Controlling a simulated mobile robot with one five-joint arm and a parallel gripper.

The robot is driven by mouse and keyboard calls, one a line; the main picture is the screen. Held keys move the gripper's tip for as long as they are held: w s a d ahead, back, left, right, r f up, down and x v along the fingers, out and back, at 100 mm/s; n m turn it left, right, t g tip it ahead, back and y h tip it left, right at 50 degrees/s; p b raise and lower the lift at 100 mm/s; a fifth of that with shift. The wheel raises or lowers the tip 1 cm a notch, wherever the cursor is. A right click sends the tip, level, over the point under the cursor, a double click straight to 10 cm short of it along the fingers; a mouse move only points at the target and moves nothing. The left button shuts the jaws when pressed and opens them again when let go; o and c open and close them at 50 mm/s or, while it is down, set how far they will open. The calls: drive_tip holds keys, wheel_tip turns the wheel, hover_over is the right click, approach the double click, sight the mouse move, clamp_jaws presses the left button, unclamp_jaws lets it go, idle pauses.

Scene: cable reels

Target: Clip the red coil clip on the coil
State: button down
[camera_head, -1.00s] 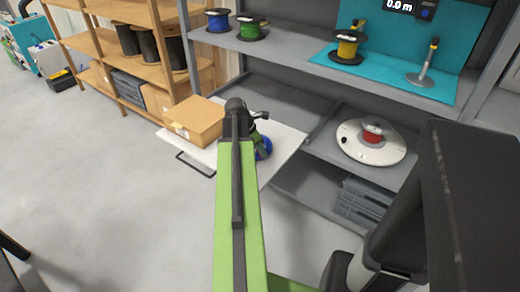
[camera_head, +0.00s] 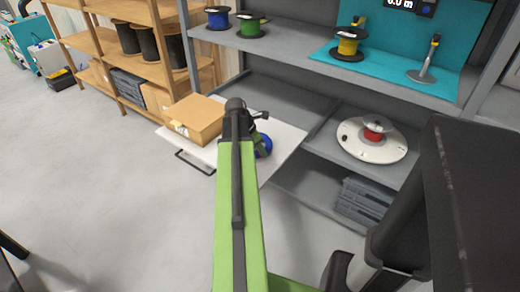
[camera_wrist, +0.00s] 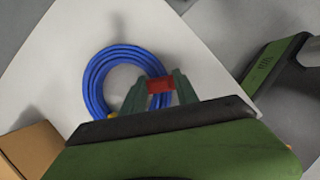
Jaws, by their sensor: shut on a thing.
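The blue coil (camera_wrist: 98,72) lies on a pale pull-out board (camera_wrist: 188,62) in the wrist view. My gripper (camera_wrist: 160,86) is shut on the red coil clip (camera_wrist: 160,86), which sits between the two grey-green fingertips. The clip is at the right side of the coil, overlapping its edge in the picture. I cannot tell whether it is seated around the cable or only above it. In the head view, the coil (camera_head: 265,146) shows as a blue patch, mostly hidden behind my arm. The clip does not show there.
A cardboard box (camera_head: 194,118) stands on the board left of the coil, and its corner shows in the wrist view (camera_wrist: 32,150). Reels and a teal mat (camera_head: 385,72) are on the upper shelf.

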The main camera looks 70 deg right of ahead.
drive_tip(key=shift+f, duration=0.15)
drive_tip(key=c, duration=0.9)
unclamp_jaws()
drive_tip(key=shift+o, duration=0.4)
drive_tip(key=o, duration=0.3)
wheel_tip(320, 180, up, 7)
drive_tip(key=p, duration=0.7)
